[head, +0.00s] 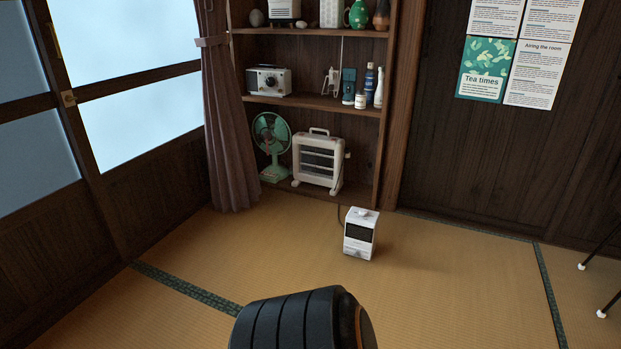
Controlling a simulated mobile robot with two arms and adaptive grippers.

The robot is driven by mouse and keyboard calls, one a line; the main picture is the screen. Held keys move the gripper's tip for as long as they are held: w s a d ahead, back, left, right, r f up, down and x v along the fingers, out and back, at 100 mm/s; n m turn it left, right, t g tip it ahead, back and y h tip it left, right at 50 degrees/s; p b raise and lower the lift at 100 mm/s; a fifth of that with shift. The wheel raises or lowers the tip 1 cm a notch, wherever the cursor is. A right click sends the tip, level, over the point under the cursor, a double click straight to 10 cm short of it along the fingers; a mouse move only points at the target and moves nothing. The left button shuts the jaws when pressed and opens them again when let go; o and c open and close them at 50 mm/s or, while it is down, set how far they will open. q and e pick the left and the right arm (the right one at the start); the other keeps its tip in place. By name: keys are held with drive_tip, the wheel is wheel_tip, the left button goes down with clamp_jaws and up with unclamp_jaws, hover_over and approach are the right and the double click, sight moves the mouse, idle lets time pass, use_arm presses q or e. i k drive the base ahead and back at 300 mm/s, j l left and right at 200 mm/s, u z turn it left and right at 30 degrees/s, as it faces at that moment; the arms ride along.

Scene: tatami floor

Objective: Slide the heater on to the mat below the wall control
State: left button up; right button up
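A small white box-shaped heater (359,240) with a dark front panel and a top handle stands upright on the tatami floor, right of centre, just in front of the shelf unit. A thin dark cord runs behind it towards the shelf. A larger cream heater (318,162) with a barred front stands on the lowest shelf; I cannot tell from this view which of the two the task means. I see no wall control and no separate mat. Neither of my grippers is in view.
A wooden shelf unit (312,98) holds a green fan (272,140), a radio-like box (268,80) and bottles. A curtain (228,120) hangs at its left. Thin dark legs (600,245) stand at the right edge. The floor (450,290) between is clear.

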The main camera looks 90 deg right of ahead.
sight(360, 232)
drive_tip(key=j+z, duration=0.15)
drive_tip(key=z, duration=3)
drive_tip(key=i+j, duration=0.2)
drive_tip(key=j+z, duration=0.05)
drive_tip(key=j, duration=0.05)
